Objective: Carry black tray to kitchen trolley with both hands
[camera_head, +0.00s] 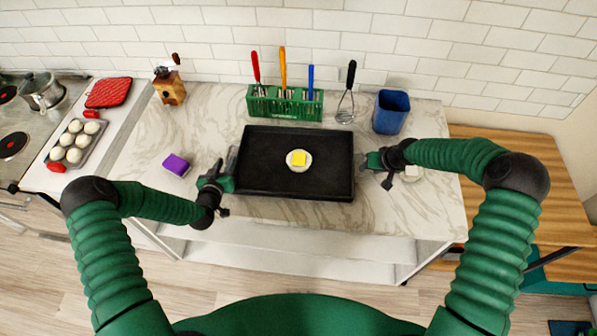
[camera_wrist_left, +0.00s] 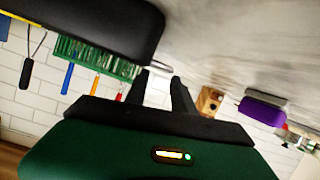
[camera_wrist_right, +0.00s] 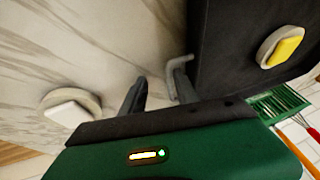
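The black tray (camera_head: 262,180) lies flat on a marble-topped counter, with a small round dish (camera_head: 291,163) holding a yellow block (camera_head: 299,159) on it. It shows at upper left in the left wrist view (camera_wrist_left: 110,25) and at right in the right wrist view (camera_wrist_right: 225,70). My left gripper (camera_head: 232,158) is beside the tray's left edge, its fingers apart with nothing seen between them. My right gripper (camera_head: 364,161) is beside the right edge, its fingers apart and empty. A wooden-topped unit (camera_head: 515,175) stands at the right; I cannot tell whether it is the kitchen trolley.
A green rack (camera_head: 284,106) with utensils, a whisk (camera_head: 346,105) and a blue container (camera_head: 390,112) stand behind the tray. A purple block (camera_head: 176,165) lies left of my left gripper. A round pale dish (camera_wrist_right: 70,108) is near my right gripper.

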